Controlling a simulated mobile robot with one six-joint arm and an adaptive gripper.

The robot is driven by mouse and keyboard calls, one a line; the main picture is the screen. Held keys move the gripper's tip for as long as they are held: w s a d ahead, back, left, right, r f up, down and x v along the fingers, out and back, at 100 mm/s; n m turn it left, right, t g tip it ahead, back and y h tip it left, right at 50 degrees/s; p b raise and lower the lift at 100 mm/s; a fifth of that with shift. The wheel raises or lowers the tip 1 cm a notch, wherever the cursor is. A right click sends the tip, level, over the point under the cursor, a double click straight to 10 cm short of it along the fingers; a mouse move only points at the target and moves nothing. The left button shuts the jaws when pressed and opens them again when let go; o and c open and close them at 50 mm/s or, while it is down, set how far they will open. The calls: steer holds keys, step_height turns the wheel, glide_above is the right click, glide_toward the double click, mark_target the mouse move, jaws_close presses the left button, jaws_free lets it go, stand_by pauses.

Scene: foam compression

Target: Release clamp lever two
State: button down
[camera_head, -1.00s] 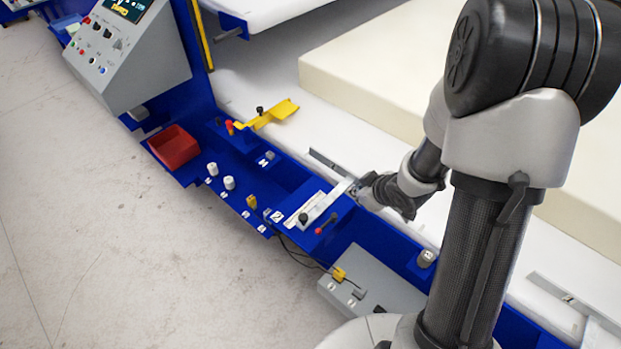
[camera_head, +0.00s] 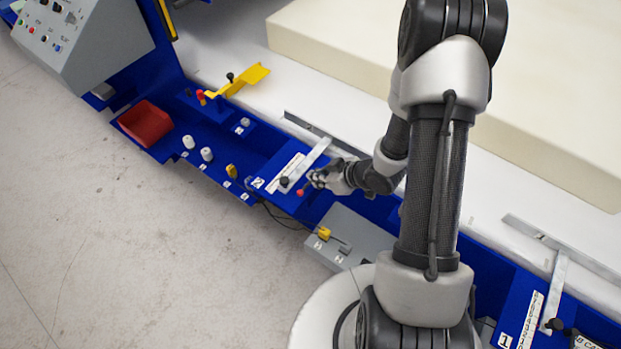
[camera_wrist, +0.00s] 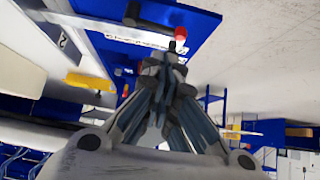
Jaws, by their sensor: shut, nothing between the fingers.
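The clamp lever (camera_head: 300,192) by the plate marked 2 is a short dark lever with a red knob, on the blue rail beside a white scale strip. My gripper (camera_head: 314,181) is shut and empty, just right of the red knob and very close to it. In the wrist view my shut fingertips (camera_wrist: 156,66) point toward the red knob (camera_wrist: 181,33), which shows just beyond them with a dark stem below. Whether they touch is not clear. Part of the lever is hidden behind my gripper.
A metal arm with a black knob (camera_head: 284,182) lies left of the lever. A red bin (camera_head: 146,124), white knobs (camera_head: 206,154) and a yellow bracket (camera_head: 240,82) stand farther left. A grey box (camera_head: 350,240) is below. A large foam block (camera_head: 560,110) lies behind.

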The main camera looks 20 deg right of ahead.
mark_target(307, 186)
steer(key=b+x, duration=0.2)
steer(key=x, duration=0.7)
steer(key=shift+d, duration=0.1)
